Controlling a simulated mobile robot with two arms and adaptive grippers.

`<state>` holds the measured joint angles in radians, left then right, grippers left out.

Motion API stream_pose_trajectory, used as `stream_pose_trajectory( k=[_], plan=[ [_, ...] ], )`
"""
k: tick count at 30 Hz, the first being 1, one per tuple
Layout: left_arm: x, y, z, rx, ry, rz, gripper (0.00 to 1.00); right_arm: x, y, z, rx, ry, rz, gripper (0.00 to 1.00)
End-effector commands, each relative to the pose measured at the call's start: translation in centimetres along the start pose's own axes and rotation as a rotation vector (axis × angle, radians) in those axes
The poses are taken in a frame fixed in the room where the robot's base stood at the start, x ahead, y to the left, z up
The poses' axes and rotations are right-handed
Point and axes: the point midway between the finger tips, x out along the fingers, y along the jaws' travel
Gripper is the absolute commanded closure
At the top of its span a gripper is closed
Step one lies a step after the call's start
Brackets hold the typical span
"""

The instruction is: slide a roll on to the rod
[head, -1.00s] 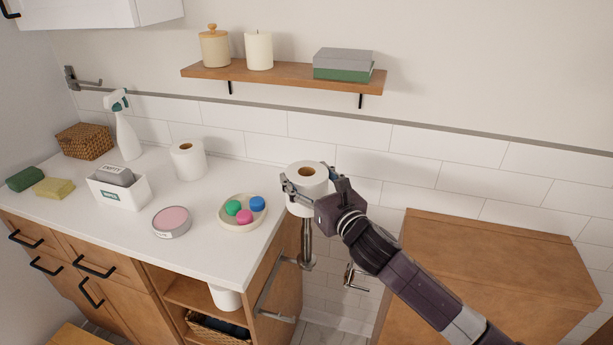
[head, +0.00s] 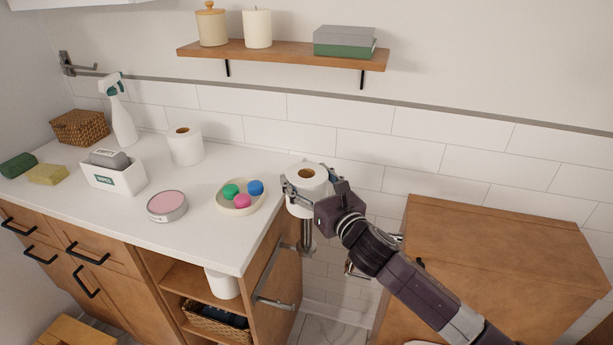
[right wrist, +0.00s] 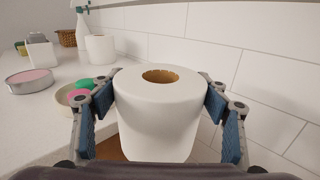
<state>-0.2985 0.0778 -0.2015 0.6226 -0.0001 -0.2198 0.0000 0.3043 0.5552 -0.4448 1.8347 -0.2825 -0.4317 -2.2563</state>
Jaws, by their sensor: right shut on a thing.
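A white toilet roll (head: 307,188) with a brown core is held upright by my right gripper (head: 309,183), beyond the counter's right end. The right wrist view shows the roll (right wrist: 158,112) between both fingers, its core opening facing up. A shiny upright metal rod (head: 306,238) shows directly below the roll; the roll covers its upper part, and I cannot tell whether its tip is inside the core. A second white roll (head: 185,146) stands on the counter. My left gripper is not in view.
The counter (head: 205,240) holds a dish of coloured balls (head: 240,205), a pink-topped tin (head: 167,206), a white box (head: 115,178) and a spray bottle (head: 121,120). A towel bar (head: 270,280) is on the cabinet's end. A wooden cabinet (head: 490,260) stands at right.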

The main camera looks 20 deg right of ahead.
Motion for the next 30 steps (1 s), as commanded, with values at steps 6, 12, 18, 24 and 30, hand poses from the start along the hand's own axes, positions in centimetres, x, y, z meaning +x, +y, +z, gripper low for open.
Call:
stream_pose_trajectory(
  k=[6, 12, 18, 24, 30],
  plan=[
    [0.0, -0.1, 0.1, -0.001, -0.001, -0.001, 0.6, 0.0, 0.0, 0.1, 0.0, -0.001, 0.0, 0.3],
    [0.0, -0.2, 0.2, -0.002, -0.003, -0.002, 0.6, 0.0, 0.0, 0.1, 0.0, -0.001, 0.0, 0.11],
    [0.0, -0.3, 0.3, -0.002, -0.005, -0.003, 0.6, 0.0, 0.0, 0.0, 0.0, 0.001, 0.0, 0.11],
    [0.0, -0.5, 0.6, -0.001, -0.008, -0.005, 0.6, -0.9, -0.1, -0.1, -0.002, 0.002, 0.0, 0.11],
    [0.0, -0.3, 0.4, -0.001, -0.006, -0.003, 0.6, -4.6, 0.0, -0.2, -0.002, 0.003, 0.001, 0.11]
  ],
)
